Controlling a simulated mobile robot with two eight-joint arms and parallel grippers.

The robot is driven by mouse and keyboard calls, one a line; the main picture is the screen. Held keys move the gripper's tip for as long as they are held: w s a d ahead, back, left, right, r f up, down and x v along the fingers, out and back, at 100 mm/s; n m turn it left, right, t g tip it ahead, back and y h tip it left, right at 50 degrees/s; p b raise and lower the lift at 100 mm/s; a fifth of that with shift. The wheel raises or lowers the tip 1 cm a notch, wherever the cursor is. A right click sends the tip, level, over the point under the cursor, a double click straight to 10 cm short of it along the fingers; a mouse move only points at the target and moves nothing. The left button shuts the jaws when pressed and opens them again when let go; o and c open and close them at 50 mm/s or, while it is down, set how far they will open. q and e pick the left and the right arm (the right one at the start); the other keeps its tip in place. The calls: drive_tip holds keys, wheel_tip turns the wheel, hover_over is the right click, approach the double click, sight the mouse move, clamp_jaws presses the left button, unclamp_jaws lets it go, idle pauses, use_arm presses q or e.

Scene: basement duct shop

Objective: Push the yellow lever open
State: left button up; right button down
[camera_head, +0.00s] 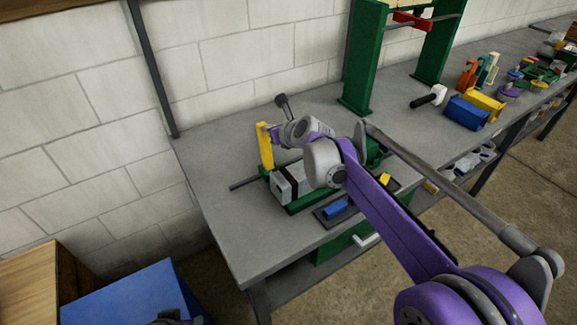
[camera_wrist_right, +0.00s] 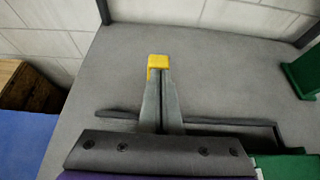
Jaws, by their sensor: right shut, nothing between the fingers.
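The yellow lever (camera_head: 265,147) stands nearly upright at the left end of a grey and green machine (camera_head: 292,187) on the bench. My right gripper (camera_head: 274,132) is beside the lever's upper part, on its right in the head view. In the right wrist view the fingers of my right gripper (camera_wrist_right: 159,78) are together and empty. The lever's yellow top (camera_wrist_right: 158,62) shows just past the fingertips; the rest is hidden behind them. I cannot tell whether they touch. My right wrist covers part of the machine. My left gripper does not show clearly.
The grey bench (camera_head: 215,180) is clear left of the machine. A blue block (camera_head: 335,209) lies on a dark tray at its front. A green frame (camera_head: 362,60) stands behind right. Blue (camera_head: 467,112) and yellow (camera_head: 485,104) bins stand farther right. A blue box (camera_head: 130,297) is at lower left.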

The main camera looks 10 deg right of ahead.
sight(264, 122)
drive_tip(key=shift+w+a, duration=0.3)
drive_tip(key=shift+w, duration=0.35)
drive_tip(key=shift+w+a, duration=0.3)
drive_tip(key=shift+w, duration=0.3)
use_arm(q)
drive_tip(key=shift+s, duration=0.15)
use_arm(e)
drive_tip(key=shift+r, duration=0.1)
drive_tip(key=shift+w+r, duration=0.1)
